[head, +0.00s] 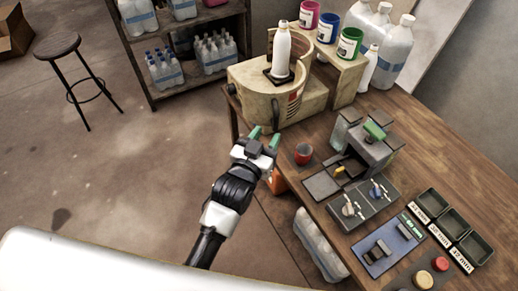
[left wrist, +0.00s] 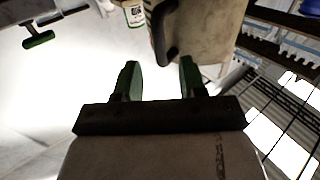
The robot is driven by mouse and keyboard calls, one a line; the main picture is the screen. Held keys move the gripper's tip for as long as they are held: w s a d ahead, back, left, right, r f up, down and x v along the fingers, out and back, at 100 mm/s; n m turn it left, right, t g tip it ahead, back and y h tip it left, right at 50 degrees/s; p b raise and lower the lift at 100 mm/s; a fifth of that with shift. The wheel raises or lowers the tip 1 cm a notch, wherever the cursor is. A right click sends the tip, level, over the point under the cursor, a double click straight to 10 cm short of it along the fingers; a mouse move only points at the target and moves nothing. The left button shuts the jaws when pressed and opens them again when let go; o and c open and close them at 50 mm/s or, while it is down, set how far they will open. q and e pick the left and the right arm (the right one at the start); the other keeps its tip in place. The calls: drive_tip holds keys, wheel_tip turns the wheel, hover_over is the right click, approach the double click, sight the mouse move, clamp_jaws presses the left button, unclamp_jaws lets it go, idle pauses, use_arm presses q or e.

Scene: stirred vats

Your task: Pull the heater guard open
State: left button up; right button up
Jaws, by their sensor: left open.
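The heater (head: 305,110) is a beige unit at the far left corner of the wooden bench. Its curved beige guard (head: 250,90) stands around a plate with a white bottle (head: 281,52) on it. A dark handle (head: 297,101) is on the guard's side. In the left wrist view the guard (left wrist: 212,28) is at the top, with its dark curved handle (left wrist: 163,40) ahead of the fingers. My left gripper (head: 265,136) is open, with green fingertips, in front of the heater near the bench edge. The wrist view shows nothing between its fingers (left wrist: 158,66). My right gripper is out of view.
Paint cans (head: 328,27) stand on a small shelf behind the heater.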

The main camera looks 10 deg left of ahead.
use_arm(q)
drive_tip(key=shift+v, duration=2.2)
drive_tip(key=s+a+f+g+y, duration=0.1)
drive_tip(key=s+a+f+g, duration=0.15)
drive_tip(key=f, duration=0.95)
drive_tip(key=s+a+f+g+y, duration=0.1)
drive_tip(key=s+f+g, duration=0.25)
drive_tip(key=f, duration=0.75)
drive_tip(key=s+a+f+g+y, duration=0.1)
drive_tip(key=s+f+g, duration=0.25)
drive_tip(key=f, duration=0.85)
drive_tip(key=s+a+f+g, duration=0.2)
drive_tip(key=s+a+f, duration=0.2)
drive_tip(key=s, duration=0.5)
drive_tip(key=s+a+f+g+y, duration=0.1)
drive_tip(key=s+a+f, duration=0.3)
drive_tip(key=s, duration=0.6)
drive_tip(key=s+a+f+g+y, duration=0.1)
drive_tip(key=s+a+f+g, duration=0.2)
drive_tip(key=s+f, duration=0.5)
drive_tip(key=shift+s+a+n+g, duration=0.4)
drive_tip(key=shift+s+g, duration=0.05)
drive_tip(key=shift+s, duration=0.25)
